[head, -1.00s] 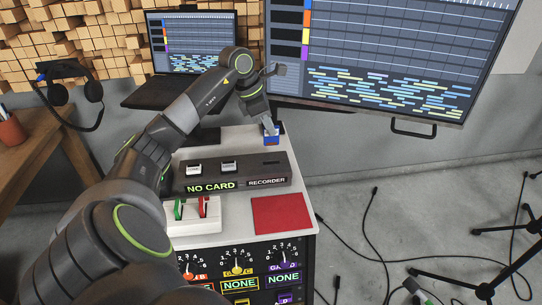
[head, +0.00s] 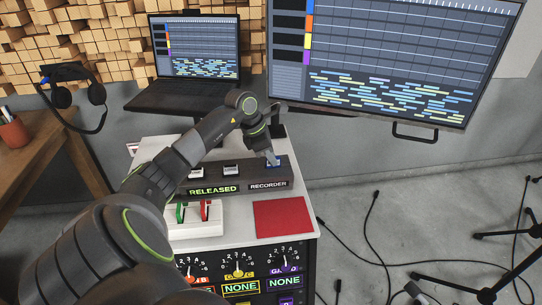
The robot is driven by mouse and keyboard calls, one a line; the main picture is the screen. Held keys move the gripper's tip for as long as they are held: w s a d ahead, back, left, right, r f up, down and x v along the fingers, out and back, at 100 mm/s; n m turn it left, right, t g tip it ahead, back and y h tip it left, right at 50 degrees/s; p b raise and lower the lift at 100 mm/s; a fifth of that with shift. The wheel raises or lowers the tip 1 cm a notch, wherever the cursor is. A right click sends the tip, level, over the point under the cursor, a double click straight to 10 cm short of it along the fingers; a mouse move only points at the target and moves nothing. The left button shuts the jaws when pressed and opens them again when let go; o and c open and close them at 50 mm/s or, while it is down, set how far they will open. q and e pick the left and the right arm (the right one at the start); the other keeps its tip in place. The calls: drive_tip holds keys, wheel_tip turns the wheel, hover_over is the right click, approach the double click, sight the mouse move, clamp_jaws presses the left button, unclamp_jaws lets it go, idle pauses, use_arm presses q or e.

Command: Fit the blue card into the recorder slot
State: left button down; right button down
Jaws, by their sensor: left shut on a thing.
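The dark recorder (head: 236,180) lies on top of the white cabinet, with a green sign reading RELEASED and a white RECORDER label on its front. My left gripper (head: 273,158) is over the right end of the recorder's top, where the slot is. It is shut on the blue card (head: 269,163), of which only a small blue part shows at the fingertips. The slot is covered by the gripper and card, and how deep the card sits cannot be told. My right gripper is not in view.
A red mat (head: 283,217) lies in front of the recorder. A white box with green and red levers (head: 206,210) stands left of it. A laptop (head: 196,60) and a large monitor (head: 390,60) are behind. Cables (head: 372,240) lie on the floor at right.

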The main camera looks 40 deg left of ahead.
use_arm(q)
drive_tip(key=c, duration=1.5)
unclamp_jaws()
drive_tip(key=shift+f, duration=0.1)
drive_tip(key=shift+c, duration=0.2)
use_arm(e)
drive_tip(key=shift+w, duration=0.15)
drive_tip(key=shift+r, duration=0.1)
use_arm(q)
drive_tip(key=shift+r+p, duration=0.3)
drive_tip(key=shift+p, duration=0.05)
drive_tip(key=b+v, duration=0.1)
drive_tip(key=v, duration=1)
drive_tip(key=shift+r, duration=0.4)
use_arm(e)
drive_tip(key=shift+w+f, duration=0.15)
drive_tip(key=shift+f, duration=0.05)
use_arm(q)
drive_tip(key=shift+a, duration=0.2)
